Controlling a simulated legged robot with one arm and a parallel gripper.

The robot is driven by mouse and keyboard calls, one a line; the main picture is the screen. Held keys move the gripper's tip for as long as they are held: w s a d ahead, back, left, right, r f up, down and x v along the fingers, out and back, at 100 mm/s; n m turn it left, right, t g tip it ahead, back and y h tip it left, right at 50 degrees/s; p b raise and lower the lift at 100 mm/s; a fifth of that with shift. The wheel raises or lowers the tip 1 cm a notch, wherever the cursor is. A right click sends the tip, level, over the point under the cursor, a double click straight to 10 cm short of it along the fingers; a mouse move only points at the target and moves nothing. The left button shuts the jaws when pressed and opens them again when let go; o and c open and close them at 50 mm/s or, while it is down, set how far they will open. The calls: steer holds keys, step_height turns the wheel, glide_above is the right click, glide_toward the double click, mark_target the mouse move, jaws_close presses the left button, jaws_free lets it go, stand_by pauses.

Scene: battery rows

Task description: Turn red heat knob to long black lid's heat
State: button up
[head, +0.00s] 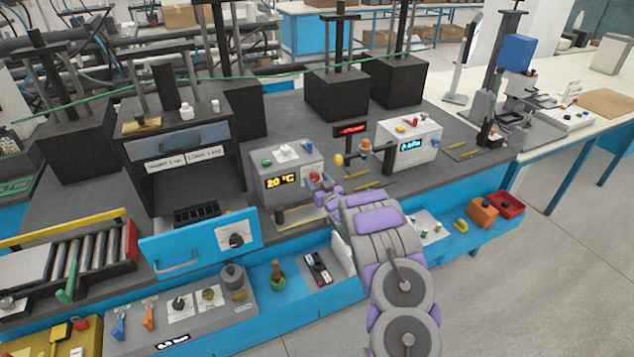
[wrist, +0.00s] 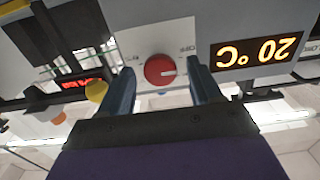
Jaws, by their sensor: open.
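The red heat knob (head: 314,177) is on the front of a grey-white box (head: 287,170) whose display reads 20 °C. In the wrist view, which is upside down, the red knob (wrist: 160,71) is round, with a pale mark pointing right. Small markings flank it, too blurred to read surely. My gripper (head: 322,190) is at the box's front. Its blue fingers (wrist: 161,82) are open, one on each side of the knob, with visible gaps; contact is not seen. I cannot tell which item is the long black lid.
A second box with a blue display (head: 411,144) stands to the right. A black furnace (head: 190,150) with a blue door (head: 200,242) is at left. Yellow and orange round knobs (head: 365,144) are close to my gripper. The floor at the right front is clear.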

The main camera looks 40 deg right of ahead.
steer(key=shift+w, duration=0.35)
steer(key=shift+c, duration=0.5)
steer(key=c, duration=0.9)
